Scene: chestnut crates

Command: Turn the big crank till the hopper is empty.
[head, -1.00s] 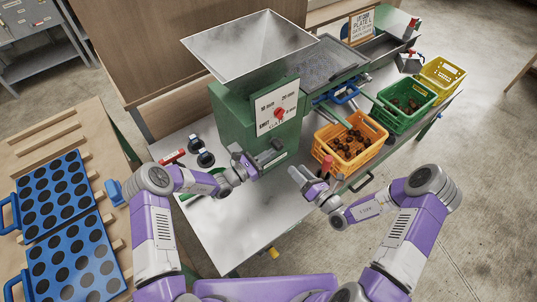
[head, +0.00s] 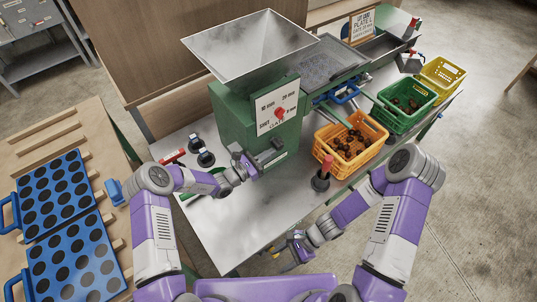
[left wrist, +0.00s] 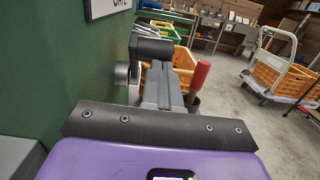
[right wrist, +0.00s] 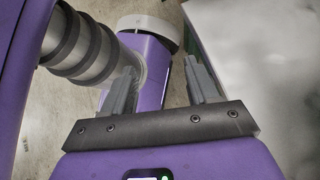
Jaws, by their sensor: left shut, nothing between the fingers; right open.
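The green machine (head: 232,122) carries a grey metal hopper (head: 250,45); I see no chestnuts on its visible inner walls. A dial plate with a red pointer (head: 279,113) is on the machine's front. A dark cylindrical part (head: 277,144), perhaps the big crank's grip, juts from the front; it also shows in the left wrist view (left wrist: 152,48). My left gripper (head: 257,166) is shut and empty, just below and beside it; contact is unclear. My right gripper (head: 296,248) is open and empty, low by the bench's front edge.
A red-handled tool (head: 326,163) stands on the bench (head: 225,225), right of my left gripper. An orange crate (head: 344,165) and a green crate (head: 398,118) hold chestnuts; a yellow crate (head: 452,68) stands behind. Blue plates with dark holes (head: 88,225) lie at left.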

